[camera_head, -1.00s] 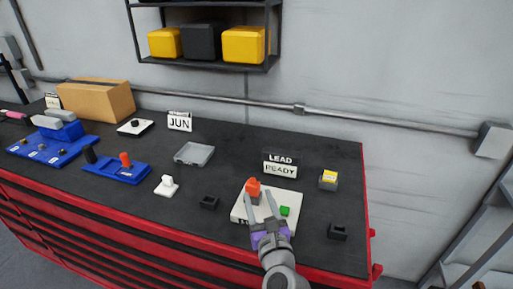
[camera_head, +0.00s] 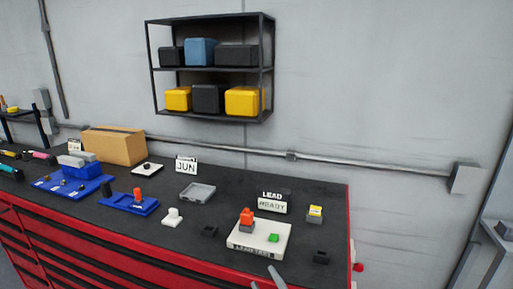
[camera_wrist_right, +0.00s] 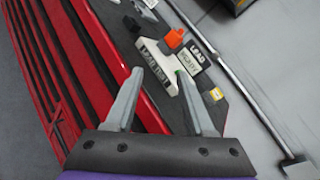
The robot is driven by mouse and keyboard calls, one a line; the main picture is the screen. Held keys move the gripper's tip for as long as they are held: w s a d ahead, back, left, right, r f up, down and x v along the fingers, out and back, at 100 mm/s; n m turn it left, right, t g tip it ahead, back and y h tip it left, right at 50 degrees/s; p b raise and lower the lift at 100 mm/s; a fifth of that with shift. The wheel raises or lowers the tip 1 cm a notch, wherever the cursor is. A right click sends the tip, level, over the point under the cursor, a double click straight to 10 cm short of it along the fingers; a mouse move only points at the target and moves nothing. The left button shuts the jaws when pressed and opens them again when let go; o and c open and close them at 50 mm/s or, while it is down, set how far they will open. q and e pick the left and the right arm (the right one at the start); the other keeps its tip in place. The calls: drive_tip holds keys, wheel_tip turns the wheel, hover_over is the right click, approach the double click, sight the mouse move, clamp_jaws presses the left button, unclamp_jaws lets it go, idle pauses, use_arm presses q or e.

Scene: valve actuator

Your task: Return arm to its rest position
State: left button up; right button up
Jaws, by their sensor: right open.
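My right gripper (camera_head: 268,279) shows only its grey fingertips at the bottom edge of the head view, in front of the bench. In the right wrist view its two fingers (camera_wrist_right: 164,92) are spread apart with nothing between them. A white board (camera_head: 258,240) with an orange-red valve piece (camera_head: 247,216) and a green button (camera_head: 273,238) sits on the bench, beyond and apart from the fingertips. The board (camera_wrist_right: 155,65) and the orange piece (camera_wrist_right: 174,38) also show in the wrist view. My left gripper is not in view.
The black bench top (camera_head: 322,222) has a red front. A LEAD READY sign (camera_head: 273,202), a yellow-topped block (camera_head: 315,213) and a small black holder (camera_head: 321,257) stand near the board. Blue trays (camera_head: 128,203) and a cardboard box (camera_head: 114,145) lie left. A shelf (camera_head: 212,69) hangs above.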

drive_tip(key=s+d+f+n+g+h, duration=0.2)
drive_tip(key=s+d+f+n+g, duration=0.3)
drive_tip(key=n, duration=0.7)
drive_tip(key=s+d+f+n+g+h, duration=0.3)
drive_tip(key=s+d+f+n+g, duration=0.2)
drive_tip(key=s+d+f+n, duration=0.5)
drive_tip(key=s+f+n, duration=0.1)
drive_tip(key=s+n, duration=0.2)
drive_tip(key=shift+s+d, duration=0.2)
drive_tip(key=shift+s, duration=0.05)
